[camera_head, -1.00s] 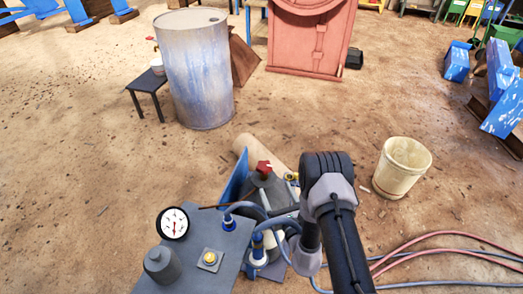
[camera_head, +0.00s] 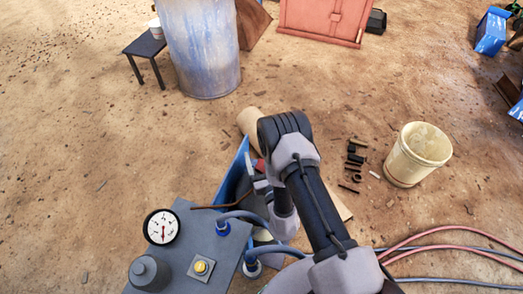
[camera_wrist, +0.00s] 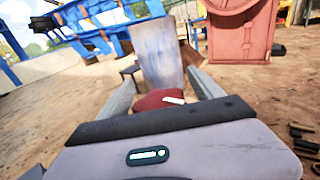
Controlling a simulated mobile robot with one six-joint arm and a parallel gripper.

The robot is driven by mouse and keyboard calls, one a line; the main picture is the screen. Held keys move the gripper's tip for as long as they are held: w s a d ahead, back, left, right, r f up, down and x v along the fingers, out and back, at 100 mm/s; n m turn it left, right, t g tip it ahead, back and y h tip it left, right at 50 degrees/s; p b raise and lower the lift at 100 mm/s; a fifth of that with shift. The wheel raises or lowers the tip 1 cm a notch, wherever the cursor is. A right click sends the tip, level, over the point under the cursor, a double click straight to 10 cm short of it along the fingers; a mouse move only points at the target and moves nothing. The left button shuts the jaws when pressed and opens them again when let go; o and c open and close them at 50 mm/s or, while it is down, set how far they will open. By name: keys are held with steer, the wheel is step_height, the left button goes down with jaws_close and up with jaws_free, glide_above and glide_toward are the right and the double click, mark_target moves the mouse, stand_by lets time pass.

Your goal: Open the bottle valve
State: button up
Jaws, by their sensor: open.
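The red valve handle (camera_wrist: 160,99), with a pale mark on it, sits low in the middle of the wrist view, between the two fingers of my gripper (camera_wrist: 161,80). The fingers are apart on either side of it, and I see no clear contact. In the head view only a sliver of the red handle (camera_head: 260,165) shows beside my gripper (camera_head: 258,177). The grey bottle under the handle is mostly hidden behind my arm.
A grey box with a pressure gauge (camera_head: 161,227) and a yellow button (camera_head: 201,267) stands left of my arm. A cream bucket (camera_head: 418,154) and hoses (camera_head: 440,244) are at right. A metal drum (camera_head: 203,50) stands behind, with open dirt between.

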steer(key=shift+s, duration=0.1)
steer(key=shift+c, duration=0.3)
steer(key=c, duration=1.3)
